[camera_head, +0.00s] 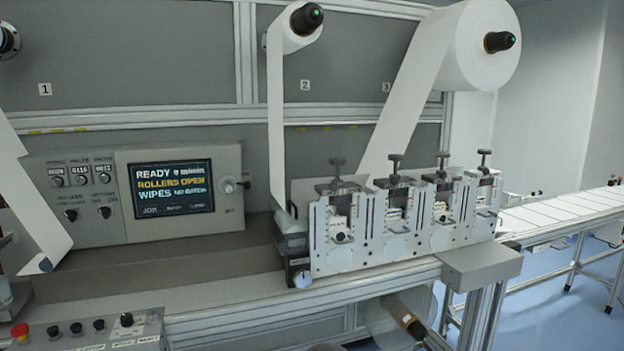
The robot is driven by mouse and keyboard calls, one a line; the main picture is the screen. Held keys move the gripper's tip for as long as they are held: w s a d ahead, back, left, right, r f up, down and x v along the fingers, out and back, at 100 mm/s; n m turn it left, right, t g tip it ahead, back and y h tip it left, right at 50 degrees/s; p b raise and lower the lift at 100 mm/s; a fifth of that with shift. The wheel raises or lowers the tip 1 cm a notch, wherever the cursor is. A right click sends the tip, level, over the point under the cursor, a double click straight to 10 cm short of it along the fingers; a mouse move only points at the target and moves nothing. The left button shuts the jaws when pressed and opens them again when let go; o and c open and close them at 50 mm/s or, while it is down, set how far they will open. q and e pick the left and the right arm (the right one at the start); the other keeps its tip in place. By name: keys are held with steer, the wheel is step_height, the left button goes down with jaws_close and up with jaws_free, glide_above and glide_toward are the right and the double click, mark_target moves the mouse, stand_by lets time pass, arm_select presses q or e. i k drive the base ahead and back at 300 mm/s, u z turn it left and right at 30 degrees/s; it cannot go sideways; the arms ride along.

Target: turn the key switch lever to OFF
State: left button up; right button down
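A grey control panel (118,236) stands at the left of the machine, with a lit screen (173,188) reading READY, ROLLERS OVEN and WIPES. A round silver knob or key switch with a small lever (229,185) sits on the housing just right of the screen; its position is too small to read. Two dark selector knobs (71,215) (104,212) sit lower left on the panel. Another dark selector (127,320) stands on the console at the bottom left. I cannot tell for certain which of these is the task's lever. Neither gripper is in view.
A red button (20,331) sits on the front console. A white web roll (478,46) hangs at the upper right. A row of slotted stations with clamp screws (398,216) stands in the middle. A conveyor (560,210) runs off right. The grey ledge (150,270) below the panel is clear.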

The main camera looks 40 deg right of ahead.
mark_target(247, 185)
steer(key=z, duration=0.3)
steer(key=i, duration=0.85)
steer(key=z, duration=0.1)
